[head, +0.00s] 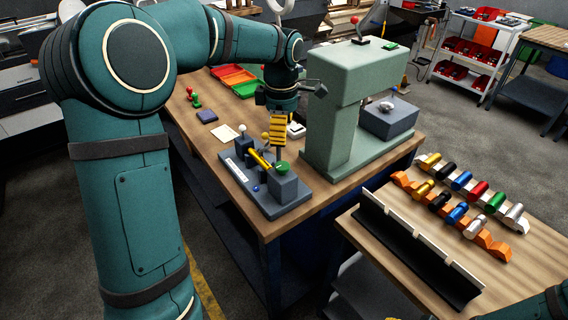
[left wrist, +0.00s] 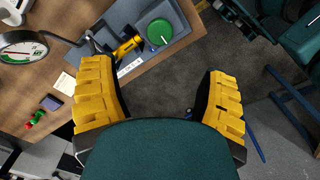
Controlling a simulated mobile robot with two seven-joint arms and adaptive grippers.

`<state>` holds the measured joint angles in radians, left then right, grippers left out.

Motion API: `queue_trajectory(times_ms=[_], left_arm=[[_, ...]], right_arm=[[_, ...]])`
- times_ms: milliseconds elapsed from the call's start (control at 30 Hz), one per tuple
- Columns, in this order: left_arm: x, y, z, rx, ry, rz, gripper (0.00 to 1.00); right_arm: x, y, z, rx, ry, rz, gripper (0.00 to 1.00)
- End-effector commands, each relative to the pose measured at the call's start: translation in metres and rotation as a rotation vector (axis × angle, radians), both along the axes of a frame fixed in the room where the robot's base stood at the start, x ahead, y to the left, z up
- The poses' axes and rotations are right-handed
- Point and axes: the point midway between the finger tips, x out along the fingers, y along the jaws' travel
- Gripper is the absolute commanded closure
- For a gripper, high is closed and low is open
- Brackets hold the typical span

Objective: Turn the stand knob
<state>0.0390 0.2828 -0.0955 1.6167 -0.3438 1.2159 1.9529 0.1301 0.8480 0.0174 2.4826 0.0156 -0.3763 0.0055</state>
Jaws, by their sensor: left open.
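The stand (head: 280,203) is a dark grey base with blocks on the bench. Its round green knob (head: 283,168) sits on top of the front block. In the left wrist view the knob (left wrist: 159,32) shows a pale mark on its face and lies beyond the fingertips. A yellow cylinder (head: 260,158) lies beside it on the stand. My left gripper (head: 278,140), with yellow ribbed fingers, is above the stand and behind the knob in the head view. In its wrist view the gripper (left wrist: 160,70) is open and empty.
A pale green press (head: 336,110) stands just right of the stand. A round dial gauge (left wrist: 18,47) is at the left of the wrist view.

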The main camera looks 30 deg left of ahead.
Motion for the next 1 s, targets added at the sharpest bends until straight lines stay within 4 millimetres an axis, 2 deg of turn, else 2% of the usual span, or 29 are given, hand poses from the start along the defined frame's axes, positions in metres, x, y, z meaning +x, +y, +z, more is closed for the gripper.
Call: queue_trajectory(times_ms=[33,300,500,700,1000], left_arm=[[-0.001,0.000,-0.012,0.000,0.006,0.000,0.25],[-0.001,0.000,-0.066,-0.002,0.005,-0.002,0.25],[0.000,-0.001,-0.097,-0.001,0.003,-0.003,0.25],[0.000,-0.001,-0.112,-0.001,0.001,-0.003,0.25],[0.000,-0.001,-0.114,-0.001,0.001,-0.003,0.25]], right_arm=[[0.000,0.000,-0.003,-0.001,0.000,0.000,0.53],[0.000,0.000,-0.010,-0.001,0.002,0.002,0.53],[-0.002,0.001,-0.014,-0.001,0.005,0.004,0.53],[-0.002,0.001,-0.015,0.000,0.007,0.005,0.53],[-0.003,0.001,-0.015,0.000,0.007,0.005,0.53]])
